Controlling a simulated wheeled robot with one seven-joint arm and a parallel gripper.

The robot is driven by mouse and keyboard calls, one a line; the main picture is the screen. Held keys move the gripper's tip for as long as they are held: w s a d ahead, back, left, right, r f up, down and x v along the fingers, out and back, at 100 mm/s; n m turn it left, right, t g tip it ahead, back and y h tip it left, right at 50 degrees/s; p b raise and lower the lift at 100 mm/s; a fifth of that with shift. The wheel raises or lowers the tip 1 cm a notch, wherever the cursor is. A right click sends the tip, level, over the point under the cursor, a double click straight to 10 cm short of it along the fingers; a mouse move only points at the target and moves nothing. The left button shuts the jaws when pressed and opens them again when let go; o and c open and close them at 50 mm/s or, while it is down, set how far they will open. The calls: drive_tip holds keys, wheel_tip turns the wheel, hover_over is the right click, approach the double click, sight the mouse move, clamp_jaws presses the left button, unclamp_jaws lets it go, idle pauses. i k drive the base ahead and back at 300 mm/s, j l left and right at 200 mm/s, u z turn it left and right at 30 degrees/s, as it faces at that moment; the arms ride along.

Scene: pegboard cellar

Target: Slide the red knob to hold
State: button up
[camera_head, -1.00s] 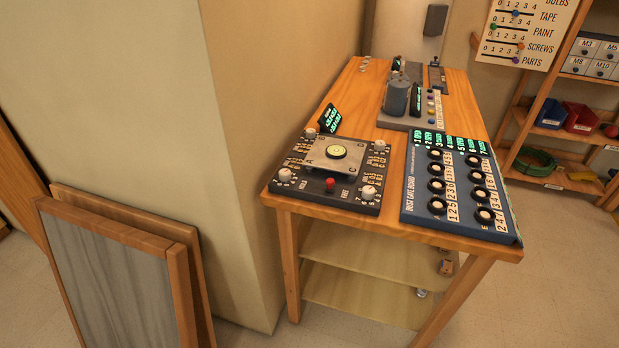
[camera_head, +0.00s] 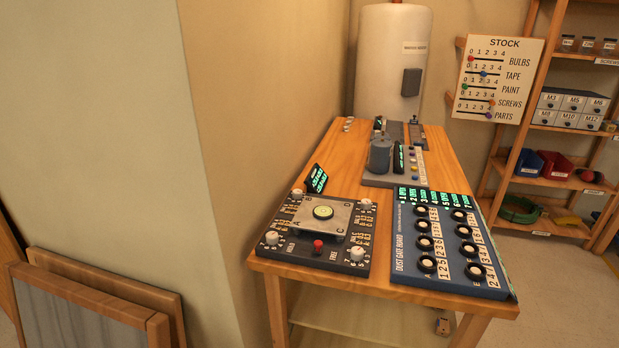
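The red knob (camera_head: 318,245) sits at the front edge of a dark panel (camera_head: 346,266) on the wooden table. It stands between a label at its left, which looks like HOLD but is small, and the label FREE at its right. I cannot tell exactly where along its slot it stands. The panel also bears a grey plate (camera_head: 300,221) with a round yellow-green level (camera_head: 323,212) and white knobs at its corners. A small green-lit display (camera_head: 316,180) stands behind it. My gripper is not in view.
A blue dust gate board (camera_head: 407,268) with several black knobs lies right of the panel on the table (camera_head: 345,142). A grey device (camera_head: 380,155) stands farther back. A wall corner (camera_head: 215,170) borders the table's left. Framed boards (camera_head: 110,290) lean at lower left. Floor is open at right.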

sight(319, 245)
drive_tip(key=i+l, duration=0.6)
drive_tip(key=i, duration=0.15)
drive_tip(key=u, duration=0.05)
